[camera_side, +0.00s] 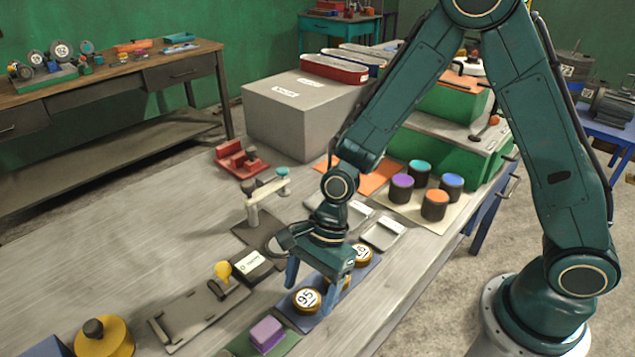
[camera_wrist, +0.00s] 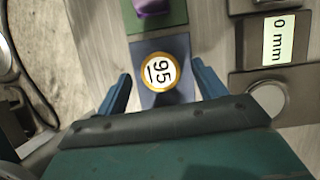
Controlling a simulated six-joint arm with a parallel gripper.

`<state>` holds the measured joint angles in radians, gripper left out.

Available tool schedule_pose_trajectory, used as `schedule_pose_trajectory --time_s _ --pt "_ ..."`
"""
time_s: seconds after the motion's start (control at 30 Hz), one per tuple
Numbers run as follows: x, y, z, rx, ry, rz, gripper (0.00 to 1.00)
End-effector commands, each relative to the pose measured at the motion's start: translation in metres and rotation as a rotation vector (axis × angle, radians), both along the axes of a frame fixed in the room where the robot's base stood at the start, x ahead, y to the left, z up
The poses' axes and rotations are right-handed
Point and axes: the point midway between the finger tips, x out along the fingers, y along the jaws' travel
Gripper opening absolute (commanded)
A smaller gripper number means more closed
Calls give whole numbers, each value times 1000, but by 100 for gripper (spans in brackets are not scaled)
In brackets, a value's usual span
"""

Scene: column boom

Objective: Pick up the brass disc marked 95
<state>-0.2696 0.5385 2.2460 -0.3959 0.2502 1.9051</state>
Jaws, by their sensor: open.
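The brass disc marked 95 (camera_side: 306,299) has a brass rim and a white face with dark digits. It lies at the near end of a blue strip (camera_side: 318,318). In the wrist view the disc (camera_wrist: 159,72) shows its underlined 95 between and slightly beyond my two blue fingers. My gripper (camera_side: 309,284) is open and empty, pointing down close to the disc in the side view; it also shows in the wrist view (camera_wrist: 161,77). I cannot tell the exact height of the fingertips over the disc.
Another brass disc (camera_side: 361,253) lies farther along the strip, and one between is mostly hidden by my gripper. A purple block (camera_side: 266,333) on a green pad is nearby. A gauge reading 0 mm (camera_wrist: 278,38) stands beside the strip.

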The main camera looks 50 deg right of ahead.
Motion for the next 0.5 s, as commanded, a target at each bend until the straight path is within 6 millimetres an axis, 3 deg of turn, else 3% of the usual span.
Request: schedule_pose_trajectory --time_s 0.5 --pt "0 3 -8 0 -1 1 70"
